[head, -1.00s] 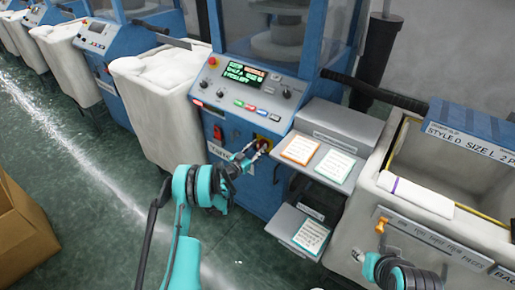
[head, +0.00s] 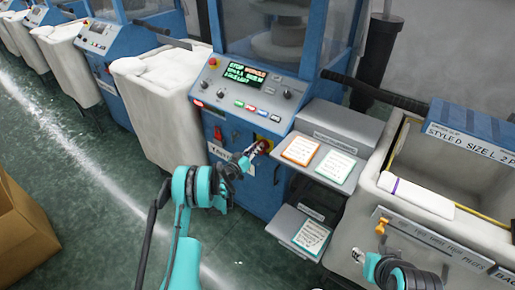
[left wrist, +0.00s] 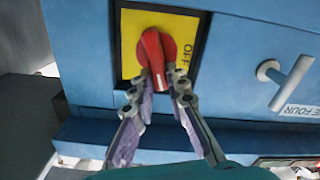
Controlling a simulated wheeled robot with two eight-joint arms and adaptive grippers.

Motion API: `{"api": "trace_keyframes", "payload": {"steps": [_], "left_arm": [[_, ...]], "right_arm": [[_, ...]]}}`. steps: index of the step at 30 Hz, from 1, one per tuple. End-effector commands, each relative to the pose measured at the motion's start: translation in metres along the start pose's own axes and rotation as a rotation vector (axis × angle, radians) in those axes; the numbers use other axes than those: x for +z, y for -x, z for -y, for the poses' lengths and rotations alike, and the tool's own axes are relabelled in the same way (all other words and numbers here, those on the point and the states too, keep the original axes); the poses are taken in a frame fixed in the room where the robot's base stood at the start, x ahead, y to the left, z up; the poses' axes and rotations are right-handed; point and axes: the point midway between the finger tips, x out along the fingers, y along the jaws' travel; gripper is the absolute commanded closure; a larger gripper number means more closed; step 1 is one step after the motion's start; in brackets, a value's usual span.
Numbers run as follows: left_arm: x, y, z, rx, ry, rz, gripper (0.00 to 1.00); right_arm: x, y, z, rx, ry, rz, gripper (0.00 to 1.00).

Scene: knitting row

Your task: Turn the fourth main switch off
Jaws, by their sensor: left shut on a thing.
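The main switch is a red rotary knob (left wrist: 155,52) on a yellow plate (left wrist: 178,22) in a black frame, on the blue machine front. It also shows in the head view (head: 265,145), partly covered by my gripper. In the wrist view the knob's grip points downward, and the word OFF is printed on the plate to its right. My left gripper (left wrist: 160,92) is shut on the lower end of the knob, one finger on each side. It also shows in the head view (head: 251,154). My right gripper (head: 378,250) is at the lower right; its jaws are too small to judge.
A T-shaped handle (left wrist: 286,82) and a label ending in FOUR (left wrist: 300,111) are right of the switch. Above is a control panel with a lit display (head: 245,74). Card shelves (head: 325,158) and a large bin (head: 370,205) stand to the right.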

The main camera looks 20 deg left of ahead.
Motion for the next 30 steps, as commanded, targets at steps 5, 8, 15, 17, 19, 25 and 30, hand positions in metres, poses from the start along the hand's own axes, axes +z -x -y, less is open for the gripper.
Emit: {"api": "trace_keyframes", "payload": {"steps": [5,8,15,17,19,25,30], "left_arm": [[0.001,0.0,0.004,0.0,0.167,0.0,1.0],[0.001,0.0,0.005,0.0,0.262,0.0,1.0],[0.003,0.0,0.01,0.0,0.489,0.0,1.0],[0.003,0.0,0.011,0.0,0.546,0.0,1.0],[0.004,0.0,0.012,-0.001,0.612,0.0,1.0],[0.006,0.0,0.015,-0.001,0.801,0.0,1.0],[0.009,0.0,0.017,-0.001,0.951,0.0,1.0]], "right_arm": [[0.0,0.0,0.0,0.0,0.0,0.0,0.6],[0.0,0.0,0.0,0.0,0.0,0.0,0.6],[0.0,0.0,0.0,0.0,0.0,0.0,0.6],[0.0,0.0,0.0,0.0,0.0,0.0,0.6],[0.0,0.0,0.0,0.0,0.0,0.0,0.6],[0.0,0.0,0.0,0.0,0.0,0.0,0.6],[0.0,0.0,0.0,0.0,0.0,0.0,0.6]]}}
